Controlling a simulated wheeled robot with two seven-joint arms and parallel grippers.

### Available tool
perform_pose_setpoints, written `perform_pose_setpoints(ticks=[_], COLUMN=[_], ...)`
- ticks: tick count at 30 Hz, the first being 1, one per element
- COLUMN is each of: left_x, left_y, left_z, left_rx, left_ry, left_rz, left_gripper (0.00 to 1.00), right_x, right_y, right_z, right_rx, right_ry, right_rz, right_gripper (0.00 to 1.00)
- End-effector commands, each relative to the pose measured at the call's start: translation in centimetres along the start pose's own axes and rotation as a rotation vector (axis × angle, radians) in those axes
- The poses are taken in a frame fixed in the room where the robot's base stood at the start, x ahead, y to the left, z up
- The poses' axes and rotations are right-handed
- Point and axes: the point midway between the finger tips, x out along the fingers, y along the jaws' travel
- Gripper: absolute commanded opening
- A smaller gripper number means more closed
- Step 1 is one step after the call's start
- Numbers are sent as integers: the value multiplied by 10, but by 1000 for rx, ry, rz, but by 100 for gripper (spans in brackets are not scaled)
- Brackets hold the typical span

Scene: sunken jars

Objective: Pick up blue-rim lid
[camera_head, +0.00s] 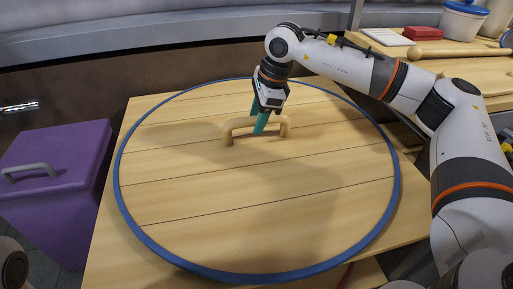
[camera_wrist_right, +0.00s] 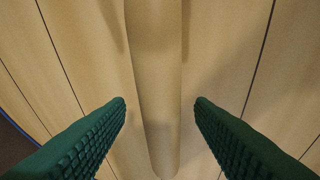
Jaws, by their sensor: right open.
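The blue-rim lid (camera_head: 200,195) is a large round wooden plank disc with a blue edge, lying flat on a wooden top. Its wooden handle (camera_head: 228,132) is a raised bar near the lid's middle. My right gripper (camera_head: 261,124) is at the handle, pointing down, with green fingers. In the right wrist view the handle (camera_wrist_right: 155,90) runs between the two open fingers (camera_wrist_right: 160,101), with a gap on each side. My left gripper is not in view.
A purple box (camera_head: 55,180) with a grey handle stands at the left. At the back right, a counter holds a white jar with a blue lid (camera_head: 462,20), a red block (camera_head: 423,33) and a rolling pin (camera_head: 450,50).

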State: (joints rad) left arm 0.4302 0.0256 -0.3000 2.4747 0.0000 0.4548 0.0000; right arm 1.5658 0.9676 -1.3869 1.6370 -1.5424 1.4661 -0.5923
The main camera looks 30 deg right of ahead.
Motion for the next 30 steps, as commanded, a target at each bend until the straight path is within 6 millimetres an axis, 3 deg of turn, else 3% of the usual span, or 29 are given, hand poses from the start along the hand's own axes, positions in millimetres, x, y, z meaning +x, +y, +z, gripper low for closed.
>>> perform_pose_setpoints(ticks=[3,11,12,21,30], left_x=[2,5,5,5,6], left_y=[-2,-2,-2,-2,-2], left_z=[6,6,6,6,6], left_rx=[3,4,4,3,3], left_ry=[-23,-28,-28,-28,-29], left_rz=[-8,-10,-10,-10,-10], left_gripper=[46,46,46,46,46], right_x=[14,14,14,14,10], right_y=[-1,0,0,0,1], right_z=[1,0,0,0,-2], right_rx=[0,1,1,1,2], right_ry=[-1,0,0,0,6], right_rz=[0,0,0,0,7], right_gripper=[49,49,47,0,0])
